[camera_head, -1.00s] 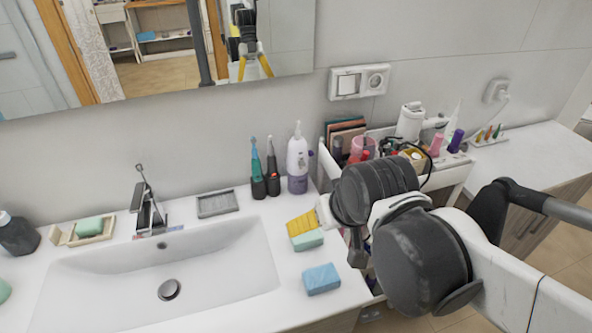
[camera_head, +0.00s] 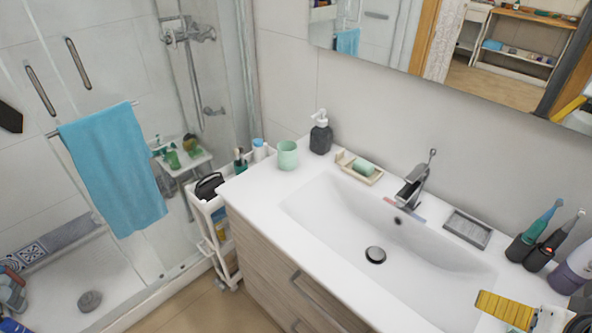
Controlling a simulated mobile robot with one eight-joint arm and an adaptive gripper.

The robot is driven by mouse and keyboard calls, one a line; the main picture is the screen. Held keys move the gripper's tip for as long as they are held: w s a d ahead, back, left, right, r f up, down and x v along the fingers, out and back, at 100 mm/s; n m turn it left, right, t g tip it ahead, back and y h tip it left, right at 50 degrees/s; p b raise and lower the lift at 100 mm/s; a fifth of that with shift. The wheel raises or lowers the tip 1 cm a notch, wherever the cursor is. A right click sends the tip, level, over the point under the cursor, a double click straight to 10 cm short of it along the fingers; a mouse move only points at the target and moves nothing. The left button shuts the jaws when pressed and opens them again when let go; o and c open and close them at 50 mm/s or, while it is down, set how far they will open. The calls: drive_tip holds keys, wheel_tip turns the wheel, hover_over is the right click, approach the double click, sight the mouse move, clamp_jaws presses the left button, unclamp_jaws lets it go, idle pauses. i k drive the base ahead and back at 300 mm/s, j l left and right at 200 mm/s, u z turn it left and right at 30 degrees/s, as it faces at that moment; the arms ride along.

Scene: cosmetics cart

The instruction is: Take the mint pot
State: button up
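A mint-green pot (camera_head: 288,155), shaped like a cup, stands upright on the left end of the white washbasin counter. It is fully visible, and nothing touches it. My gripper (camera_head: 505,308) is at the bottom right, over the right side of the counter and far from the pot. One yellow finger shows directly, and the other is hidden. A slanted yellow finger also shows in the mirror at the right edge. The fingers look spread, and nothing is seen between them.
A dark soap dispenser (camera_head: 321,133) stands right behind the pot, with a soap dish (camera_head: 359,167) to its right. The faucet (camera_head: 415,185) and basin (camera_head: 375,225) lie between pot and gripper. A white cart (camera_head: 222,240) stands left of the counter, beside the shower.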

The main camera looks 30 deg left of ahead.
sight(287, 150)
drive_tip(key=u, duration=1.4)
drive_tip(key=i+j+z, duration=0.3)
drive_tip(key=j+z, duration=0.3)
drive_tip(key=j, duration=0.15)
drive_tip(key=i+j+z, duration=0.1)
drive_tip(key=j+z, duration=0.2)
drive_tip(key=j, duration=0.15)
drive_tip(key=j+z, duration=0.3)
drive_tip(key=j, duration=0.15)
